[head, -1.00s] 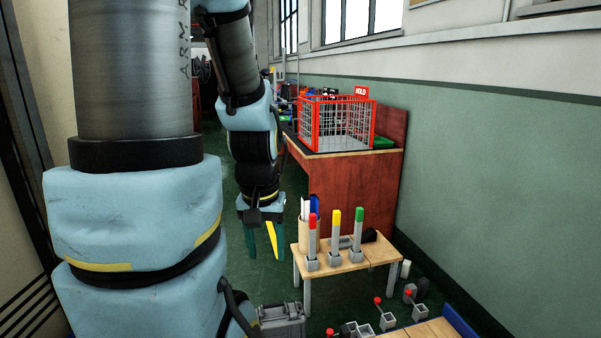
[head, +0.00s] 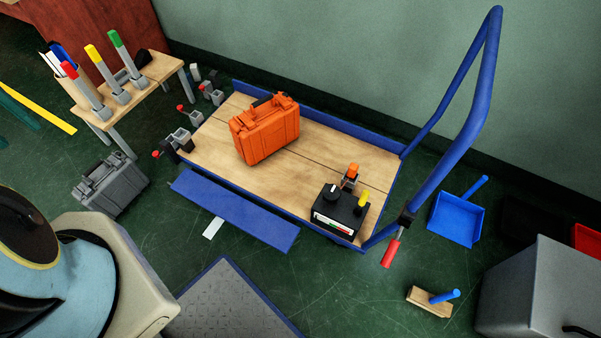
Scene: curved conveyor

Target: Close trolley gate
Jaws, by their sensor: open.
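The trolley (head: 345,158) has a wooden deck with blue edges and a tall blue push handle (head: 462,140) at its right. Its gate appears to be the long blue panel (head: 235,212) hanging folded outward and down along the near side, so that side is open. A red-gripped lever (head: 391,250) sits at the foot of the handle. My gripper (head: 24,138) shows only as teal fingers at the left edge, open and empty, far from the panel. The rest of the gripper is out of frame.
An orange case (head: 265,128) and a black box (head: 340,211) stand on the deck. A grey case (head: 110,185), a metal plate (head: 238,305), a blue dustpan (head: 456,217) and a brush (head: 430,300) lie around it. A small table (head: 150,85) stands behind left.

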